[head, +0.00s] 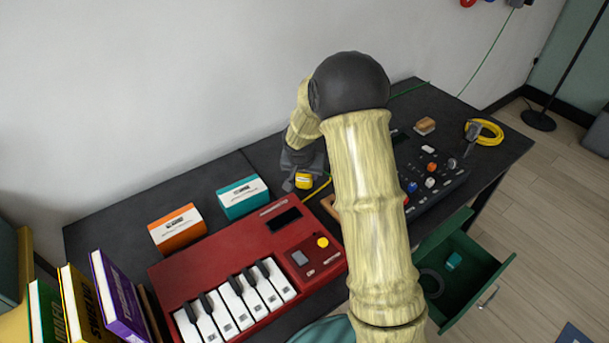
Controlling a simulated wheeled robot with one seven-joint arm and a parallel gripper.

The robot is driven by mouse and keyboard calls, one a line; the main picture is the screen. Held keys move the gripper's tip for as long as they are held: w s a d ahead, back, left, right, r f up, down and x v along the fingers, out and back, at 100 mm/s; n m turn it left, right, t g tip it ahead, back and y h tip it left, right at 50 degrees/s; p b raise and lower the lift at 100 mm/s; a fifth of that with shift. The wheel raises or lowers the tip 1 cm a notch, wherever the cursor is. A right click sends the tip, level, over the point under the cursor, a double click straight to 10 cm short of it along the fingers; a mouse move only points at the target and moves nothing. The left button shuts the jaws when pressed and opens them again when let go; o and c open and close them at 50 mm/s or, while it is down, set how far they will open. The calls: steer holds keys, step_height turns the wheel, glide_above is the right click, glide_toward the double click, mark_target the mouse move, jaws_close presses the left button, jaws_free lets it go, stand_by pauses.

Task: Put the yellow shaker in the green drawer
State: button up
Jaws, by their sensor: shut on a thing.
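The yellow shaker (304,181) is small and sits at the end of my arm, over the black table near the back wall. My gripper (299,180) is dark grey and shut on the shaker; my arm hides part of the area beside it. I cannot tell whether the shaker still touches the table. The green drawer (465,284) is pulled open at the lower right, below the table's right side. A small teal block and a dark ring lie inside it. My arm covers the drawer's left part.
A red keyboard (225,262) fills the table's front. Orange (178,229) and teal (242,196) boxes stand behind it. Books (118,290) stand at left.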

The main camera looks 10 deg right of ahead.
step_height(320, 180, up, 9)
steer(key=shift+r+p, duration=0.1)
steer(key=shift+p, duration=0.6)
